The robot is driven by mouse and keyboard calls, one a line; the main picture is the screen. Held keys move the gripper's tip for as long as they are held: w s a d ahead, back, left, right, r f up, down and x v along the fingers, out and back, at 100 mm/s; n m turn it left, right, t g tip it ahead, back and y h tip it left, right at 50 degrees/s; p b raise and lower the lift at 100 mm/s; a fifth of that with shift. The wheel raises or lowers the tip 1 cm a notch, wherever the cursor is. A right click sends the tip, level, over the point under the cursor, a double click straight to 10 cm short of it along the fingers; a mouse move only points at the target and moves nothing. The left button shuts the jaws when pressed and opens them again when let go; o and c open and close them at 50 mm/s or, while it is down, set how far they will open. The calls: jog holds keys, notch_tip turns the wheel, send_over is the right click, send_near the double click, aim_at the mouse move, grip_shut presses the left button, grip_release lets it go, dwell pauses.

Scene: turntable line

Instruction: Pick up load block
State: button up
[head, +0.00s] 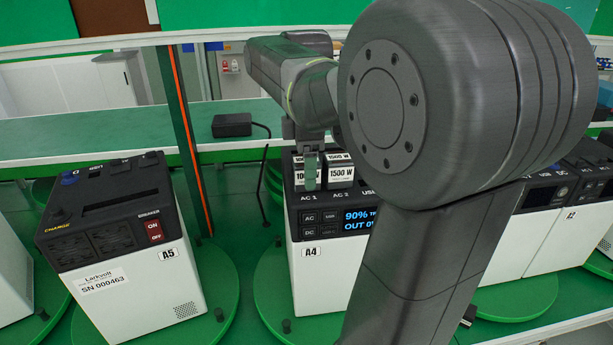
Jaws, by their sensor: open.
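Load blocks stand in the top of the A4 power station. The left one, with a label that seems to start with 10 (299,181), is partly covered by my gripper. My gripper (311,168) points down at this left block, with a finger in front of its face. The jaws are open; whether they touch the block I cannot tell. The A4 power station (303,270) is white with a black top, and its display reads 90%. My arm hides its right side.
The A5 power station (140,290) stands on a green turntable (225,285) at left. A black adapter (232,125) with a cable lies on the green shelf behind. An orange-striped post (190,140) rises between A5 and A4.

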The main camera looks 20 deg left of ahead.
jog(key=shift+a+f, duration=0.1)
jog(key=shift+f, duration=0.1)
jog(key=c, duration=1.4)
jog(key=shift+r, duration=0.1)
jog(key=shift+c, duration=0.2)
